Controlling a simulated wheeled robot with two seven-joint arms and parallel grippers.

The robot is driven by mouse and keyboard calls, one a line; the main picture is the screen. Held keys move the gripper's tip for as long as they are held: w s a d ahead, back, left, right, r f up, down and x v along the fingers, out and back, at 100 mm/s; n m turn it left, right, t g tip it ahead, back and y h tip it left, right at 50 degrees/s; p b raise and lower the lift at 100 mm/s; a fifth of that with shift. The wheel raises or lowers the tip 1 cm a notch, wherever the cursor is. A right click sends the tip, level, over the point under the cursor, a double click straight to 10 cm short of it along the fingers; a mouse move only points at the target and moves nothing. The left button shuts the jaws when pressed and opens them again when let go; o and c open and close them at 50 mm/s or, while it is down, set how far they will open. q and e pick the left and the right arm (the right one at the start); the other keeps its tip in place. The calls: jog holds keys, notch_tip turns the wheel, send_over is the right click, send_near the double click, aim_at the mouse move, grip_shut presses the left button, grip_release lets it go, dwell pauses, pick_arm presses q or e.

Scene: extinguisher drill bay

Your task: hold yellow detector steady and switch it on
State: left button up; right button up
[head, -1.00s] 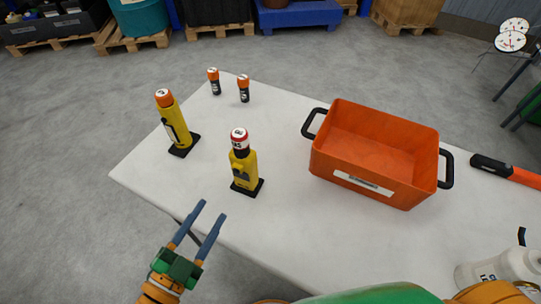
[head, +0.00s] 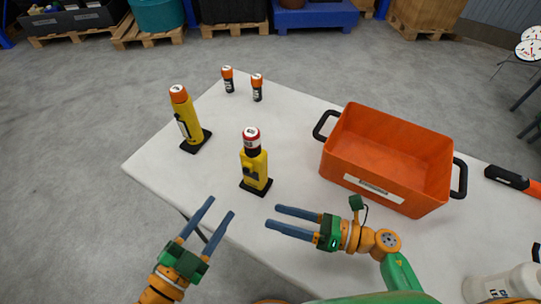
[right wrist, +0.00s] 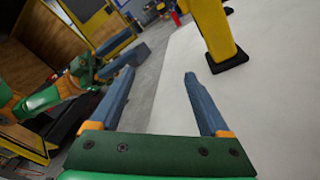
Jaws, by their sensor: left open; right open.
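Two yellow upright devices stand on the white table in the head view, each on a black base. The nearer yellow device (head: 254,168) has a red and white top; the farther-left yellow device (head: 187,122) has an orange cap. I cannot tell for sure which is the detector. My left gripper (head: 222,207) is open and empty at the table's near edge, in front of the nearer device. My right gripper (head: 272,216) is open and empty, just right of and nearer than that device. The right wrist view shows a yellow device (right wrist: 212,28) beyond the right fingers (right wrist: 158,75), its top cut off.
Two small orange-capped black cylinders (head: 228,79) (head: 257,87) stand at the table's far-left end. An orange bin (head: 385,160) with black handles sits right of the nearer device. A white bottle (head: 502,284) and an orange-black tool (head: 515,180) are at the right. Table between device and bin is clear.

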aim_at(261, 150)
jog(key=shift+n+t+h, duration=0.3)
jog(key=shift+n+t, duration=0.4)
jog(key=w, duration=0.1)
jog(key=w+r, duration=0.1)
jog(key=w, duration=0.1)
jog(key=w+d+r, duration=0.1)
jog(key=shift+w+d, duration=0.1)
jog(key=shift+w, duration=0.1)
jog(key=w+a+r+n, duration=0.1)
jog(key=w+r, duration=0.1)
jog(key=w+r+n+t, duration=0.1)
jog(key=w+r, duration=0.1)
jog(key=w+a+r, duration=0.1)
jog(key=w, duration=0.2)
jog(key=shift+a+r+n+t, duration=0.3)
jog(key=shift+r+n+t, duration=0.1)
jog(key=w+a+n, duration=0.1)
jog(key=w+a, duration=0.2)
jog(key=a, duration=0.3)
jog(key=shift+w+a+n, duration=0.4)
jog(key=shift+s+d, duration=0.1)
jog(key=shift+c, duration=1.1)
grip_shut()
jog(key=shift+o, duration=1.5)
grip_release()
